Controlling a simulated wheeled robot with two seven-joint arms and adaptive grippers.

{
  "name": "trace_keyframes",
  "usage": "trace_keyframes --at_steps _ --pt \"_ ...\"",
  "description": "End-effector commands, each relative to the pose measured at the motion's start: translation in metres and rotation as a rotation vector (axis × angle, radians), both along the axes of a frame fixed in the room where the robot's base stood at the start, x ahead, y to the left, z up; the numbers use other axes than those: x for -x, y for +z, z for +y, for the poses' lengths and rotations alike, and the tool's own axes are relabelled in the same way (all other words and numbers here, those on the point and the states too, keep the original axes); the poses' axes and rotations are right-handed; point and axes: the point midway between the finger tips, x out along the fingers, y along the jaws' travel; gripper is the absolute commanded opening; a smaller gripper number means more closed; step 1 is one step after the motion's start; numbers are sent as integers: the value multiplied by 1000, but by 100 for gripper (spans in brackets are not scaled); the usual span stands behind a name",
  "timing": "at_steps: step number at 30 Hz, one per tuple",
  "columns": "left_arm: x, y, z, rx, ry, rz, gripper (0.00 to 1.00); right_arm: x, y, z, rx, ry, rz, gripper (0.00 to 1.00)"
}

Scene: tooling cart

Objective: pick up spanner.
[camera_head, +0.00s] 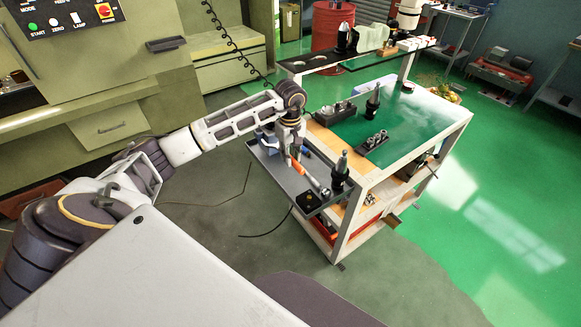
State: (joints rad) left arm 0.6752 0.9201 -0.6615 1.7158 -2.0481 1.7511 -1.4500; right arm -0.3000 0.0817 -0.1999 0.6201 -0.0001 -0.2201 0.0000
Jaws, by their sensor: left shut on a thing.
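My left gripper (291,152) points down over the dark grey side tray (272,172) of the tooling cart. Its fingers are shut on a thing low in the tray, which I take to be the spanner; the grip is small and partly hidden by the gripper. A long tool with an orange handle (304,173) and a pale end lies in the tray just right of the fingers. A blue item (259,136) shows left of the gripper. My right gripper is not in view.
A dark tool holder (341,172) stands at the tray's right end. The cart's green top (420,115) carries a black holder (373,101) and small blocks, with free room at its right. A raised shelf (362,60) stands behind. A green machine (110,100) is at left.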

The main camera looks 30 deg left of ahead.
Motion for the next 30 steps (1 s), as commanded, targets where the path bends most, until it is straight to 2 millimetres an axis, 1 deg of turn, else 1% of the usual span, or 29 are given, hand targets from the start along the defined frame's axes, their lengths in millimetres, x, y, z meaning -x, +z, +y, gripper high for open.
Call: trace_keyframes --at_steps 1,6,9,13,21,30 --pt "-2 9 0 0 0 -7 0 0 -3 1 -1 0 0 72" --pt "-1 35 0 0 1 -4 0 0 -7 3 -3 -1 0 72" --pt "-1 48 0 0 0 -4 0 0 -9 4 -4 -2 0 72" --pt "-1 60 0 1 0 -4 0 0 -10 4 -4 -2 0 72" --pt "0 70 0 0 0 -2 0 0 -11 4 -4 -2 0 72" --pt "0 71 0 1 0 -2 0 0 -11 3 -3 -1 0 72"
